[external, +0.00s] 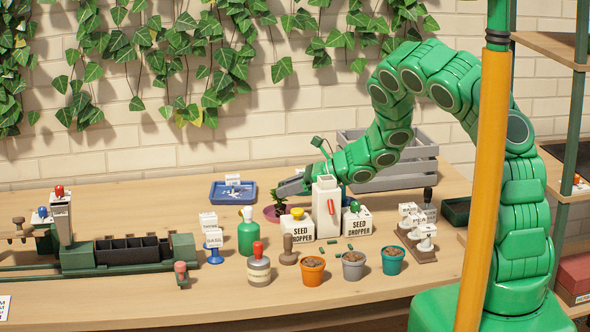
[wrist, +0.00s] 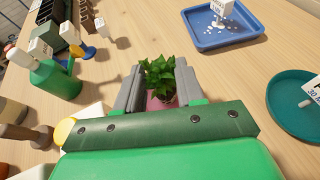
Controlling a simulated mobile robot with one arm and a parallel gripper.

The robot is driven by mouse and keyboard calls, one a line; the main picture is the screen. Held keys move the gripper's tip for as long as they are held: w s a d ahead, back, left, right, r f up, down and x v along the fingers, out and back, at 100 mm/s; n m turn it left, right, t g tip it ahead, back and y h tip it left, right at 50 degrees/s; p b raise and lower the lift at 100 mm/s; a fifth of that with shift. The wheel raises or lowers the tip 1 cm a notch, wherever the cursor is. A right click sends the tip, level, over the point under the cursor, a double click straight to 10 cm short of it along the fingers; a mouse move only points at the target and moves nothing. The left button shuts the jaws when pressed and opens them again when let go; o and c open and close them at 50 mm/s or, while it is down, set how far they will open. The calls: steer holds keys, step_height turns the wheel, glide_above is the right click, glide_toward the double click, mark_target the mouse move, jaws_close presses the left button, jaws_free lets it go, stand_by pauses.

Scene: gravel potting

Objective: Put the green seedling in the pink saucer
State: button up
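The green seedling (wrist: 160,76) has bushy leaves and stands upright between my two grey fingers in the wrist view. In the external view its leaves (external: 280,198) show just in front of the fingers.
A blue tray (external: 215,198) lies behind the saucer. A grey crate (external: 400,172) is at the back right. A teal saucer (wrist: 285,105) shows at the right in the wrist view.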

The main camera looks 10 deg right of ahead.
steer(key=shift+s+d+r, duration=0.15)
steer(key=shift+d+r, duration=0.1)
steer(key=shift+d, duration=0.2)
step_height(320, 180, up, 7)
steer(key=shift+f, duration=0.15)
stand_by(0.4)
